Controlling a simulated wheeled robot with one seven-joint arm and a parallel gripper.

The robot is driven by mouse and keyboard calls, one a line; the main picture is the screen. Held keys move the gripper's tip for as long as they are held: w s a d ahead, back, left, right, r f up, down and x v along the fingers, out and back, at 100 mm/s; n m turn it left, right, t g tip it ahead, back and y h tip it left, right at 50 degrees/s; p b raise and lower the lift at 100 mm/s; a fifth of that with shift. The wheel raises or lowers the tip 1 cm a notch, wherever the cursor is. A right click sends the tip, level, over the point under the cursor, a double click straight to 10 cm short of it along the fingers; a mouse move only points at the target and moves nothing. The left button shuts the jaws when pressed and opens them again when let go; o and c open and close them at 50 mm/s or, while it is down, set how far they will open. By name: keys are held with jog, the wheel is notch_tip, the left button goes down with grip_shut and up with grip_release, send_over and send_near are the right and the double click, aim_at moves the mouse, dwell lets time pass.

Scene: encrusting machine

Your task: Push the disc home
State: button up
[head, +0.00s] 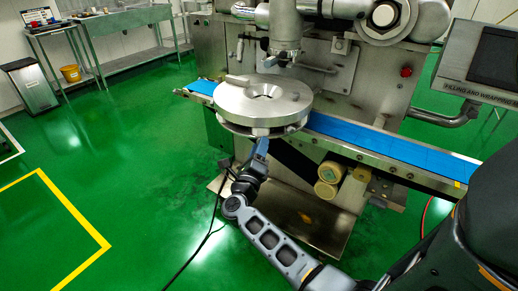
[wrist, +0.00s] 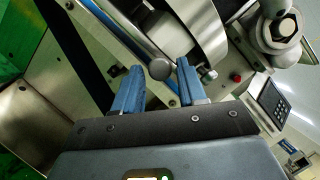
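A round steel disc (head: 250,103) with a centre opening and a raised block on top sits at the machine's front, over the blue conveyor belt. A second round plate shows beneath its rim, with a gap between them. My gripper (head: 262,146) is just below the disc's near edge, pointing up at it. In the wrist view my gripper (wrist: 158,82) has its two blue fingers apart. A round metal knob (wrist: 160,69) on a bar shows between the fingertips; I cannot tell whether they touch it. The disc's top is out of sight in the wrist view.
The blue conveyor belt (head: 385,148) runs left and right of the disc. A control panel (head: 490,65) is at the upper right. Rollers (head: 328,182) hang under the belt.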

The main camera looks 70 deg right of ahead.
aim_at(275, 133)
grip_shut()
dwell(0.3)
jog(key=d+b, duration=0.1)
jog(key=d, duration=0.2)
jog(key=s+d+b, duration=0.1)
jog(key=d, duration=0.2)
jog(key=s+d+b, duration=0.1)
jog(key=d, duration=0.2)
jog(key=shift+s+d, duration=0.1)
jog(key=shift+d, duration=0.1)
jog(key=shift+o, duration=1.3)
grip_release()
jog(key=v, duration=0.7)
jog(key=shift+a+b, duration=0.4)
